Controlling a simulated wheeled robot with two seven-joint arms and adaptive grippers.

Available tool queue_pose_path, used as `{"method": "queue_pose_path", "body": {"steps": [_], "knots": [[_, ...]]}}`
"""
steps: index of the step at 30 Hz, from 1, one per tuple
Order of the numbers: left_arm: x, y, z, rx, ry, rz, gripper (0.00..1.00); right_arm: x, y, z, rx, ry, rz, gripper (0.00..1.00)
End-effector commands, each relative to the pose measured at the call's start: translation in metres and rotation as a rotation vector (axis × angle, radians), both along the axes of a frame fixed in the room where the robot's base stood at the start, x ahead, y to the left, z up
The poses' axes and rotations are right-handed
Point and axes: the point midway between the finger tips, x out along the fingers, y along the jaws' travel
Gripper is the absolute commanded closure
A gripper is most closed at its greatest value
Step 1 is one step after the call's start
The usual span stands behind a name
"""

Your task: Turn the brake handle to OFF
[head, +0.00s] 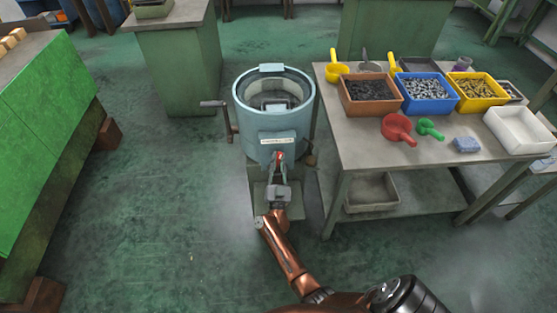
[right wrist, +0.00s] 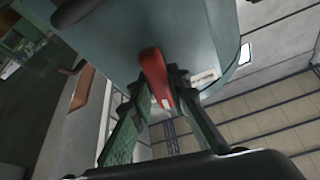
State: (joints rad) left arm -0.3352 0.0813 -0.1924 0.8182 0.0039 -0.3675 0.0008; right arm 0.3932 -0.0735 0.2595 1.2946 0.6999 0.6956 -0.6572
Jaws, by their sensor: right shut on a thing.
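The red brake handle (head: 280,157) is on the front of the round blue-green machine (head: 276,137), just below a white label plate. My right gripper (head: 279,172) reaches up to it from below. In the right wrist view the red handle (right wrist: 151,68) stands out tilted from the machine's side, and the gripper's fingertips (right wrist: 157,88) close around its lower end. Much of the handle's mount is hidden by the gripper in the head view. The label's wording is too small to read. My left gripper is not in view.
A grey worktable (head: 345,120) stands close on the right with coloured bins, scoops and a white tray. A crank (head: 213,103) sticks out of the machine's left side. A green bench (head: 45,120) is at the far left; the floor between is clear.

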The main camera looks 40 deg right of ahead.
Motion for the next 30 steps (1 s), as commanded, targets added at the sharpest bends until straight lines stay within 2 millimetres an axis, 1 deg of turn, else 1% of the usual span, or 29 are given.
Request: {"method": "queue_pose_path", "body": {"steps": [1,6,15,21,26,30], "knots": [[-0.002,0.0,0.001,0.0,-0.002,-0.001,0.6,0.001,0.002,0.0,0.041,-0.02,0.001,1.0],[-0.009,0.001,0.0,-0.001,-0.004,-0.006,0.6,0.0,0.002,0.0,0.155,-0.091,0.002,1.0],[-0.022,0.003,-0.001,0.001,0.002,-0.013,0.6,0.0,0.001,-0.001,0.291,-0.174,0.002,1.0],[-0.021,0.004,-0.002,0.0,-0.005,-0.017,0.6,0.0,0.001,-0.002,0.33,-0.198,0.002,1.0],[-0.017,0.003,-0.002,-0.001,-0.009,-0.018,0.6,0.0,0.001,-0.002,0.341,-0.204,0.001,1.0],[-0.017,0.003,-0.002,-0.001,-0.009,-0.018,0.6,0.0,0.0,-0.002,0.341,-0.205,0.001,1.0]]}}
